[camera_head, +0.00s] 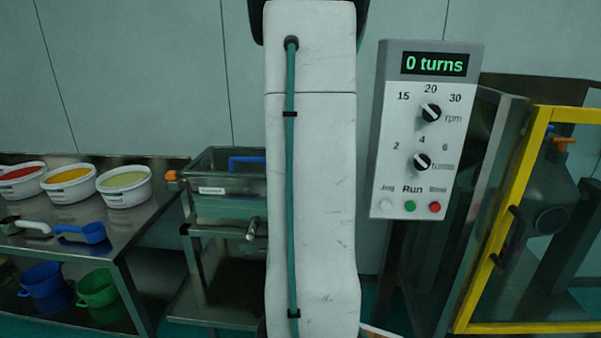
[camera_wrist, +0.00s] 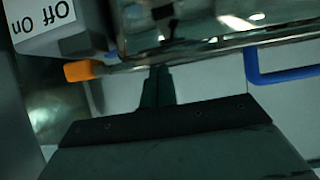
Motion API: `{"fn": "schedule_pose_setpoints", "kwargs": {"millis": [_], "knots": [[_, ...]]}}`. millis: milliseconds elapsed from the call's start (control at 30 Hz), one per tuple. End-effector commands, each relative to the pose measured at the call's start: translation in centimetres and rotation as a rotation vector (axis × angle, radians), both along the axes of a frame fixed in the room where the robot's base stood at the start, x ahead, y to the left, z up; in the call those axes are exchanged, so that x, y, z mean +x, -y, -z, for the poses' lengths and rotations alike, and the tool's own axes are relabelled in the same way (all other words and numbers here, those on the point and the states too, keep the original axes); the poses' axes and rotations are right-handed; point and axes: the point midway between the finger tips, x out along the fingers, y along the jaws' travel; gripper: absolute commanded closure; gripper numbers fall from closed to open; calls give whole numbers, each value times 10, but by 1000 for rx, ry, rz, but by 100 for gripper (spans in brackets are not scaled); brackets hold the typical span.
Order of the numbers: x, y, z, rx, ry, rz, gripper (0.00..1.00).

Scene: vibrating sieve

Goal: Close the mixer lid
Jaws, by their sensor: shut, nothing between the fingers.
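A yellow-framed guard door (camera_head: 522,175) stands at the right in the head view. Behind it is a grey vessel (camera_head: 552,220) with an orange handle (camera_head: 565,141), possibly the mixer. I cannot make out its lid or how the lid stands. My gripper (camera_wrist: 160,72) shows in the wrist view as a dark pair of fingers, shut and empty. It is close to a shiny metal edge (camera_wrist: 205,48). The gripper is not visible in the head view, where my white arm fills the middle.
A control panel (camera_head: 428,130) reads "0 turns". A metal tank (camera_head: 225,208) with a blue handle (camera_head: 247,160) is left of my arm. Tubs (camera_head: 124,187) and scoops (camera_head: 82,233) stand on a bench.

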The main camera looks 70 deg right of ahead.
Motion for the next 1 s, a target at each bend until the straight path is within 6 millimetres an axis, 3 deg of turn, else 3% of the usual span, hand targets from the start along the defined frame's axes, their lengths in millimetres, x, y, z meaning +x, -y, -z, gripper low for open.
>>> {"fn": "schedule_pose_setpoints", "kwargs": {"millis": [167, 367, 500, 700, 1000], "knots": [[1, 0, -7, -2, 1, -1, 100], [-3, 3, -44, -6, 4, 5, 100], [-12, -25, -17, 4, -4, 3, 100], [-22, -55, 7, 2, -2, 3, 100], [-28, -72, 22, 1, -1, 4, 100]]}}
